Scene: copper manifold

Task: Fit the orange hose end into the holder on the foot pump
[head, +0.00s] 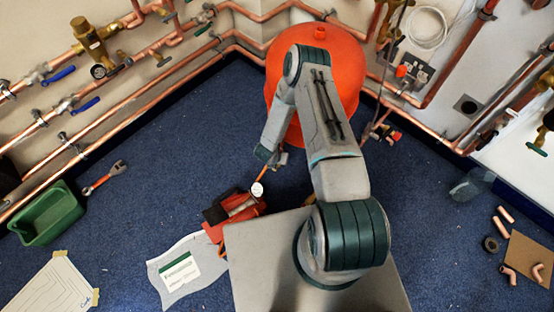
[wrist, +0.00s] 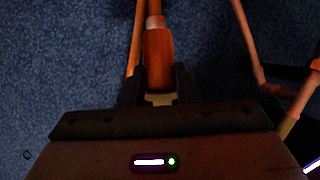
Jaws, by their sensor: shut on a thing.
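The orange hose end (wrist: 158,58) stands between the fingers of my gripper (wrist: 158,92) in the wrist view, with a brass-coloured piece at its lower end. My gripper is shut on it. In the head view my gripper (head: 272,157) is above the floor, just beyond the foot pump, and a short orange length (head: 264,172) shows below it. The red and black foot pump (head: 238,208) lies on the blue carpet, with a white round gauge (head: 257,189) at its upper right. I cannot make out the holder on the pump.
A large orange-red tank (head: 345,85) stands behind my arm, near copper pipes (head: 150,97) along the walls. A paper bag (head: 178,270) lies beside the pump. A green tray (head: 47,213) and a wrench (head: 104,178) are at left. The carpet between is clear.

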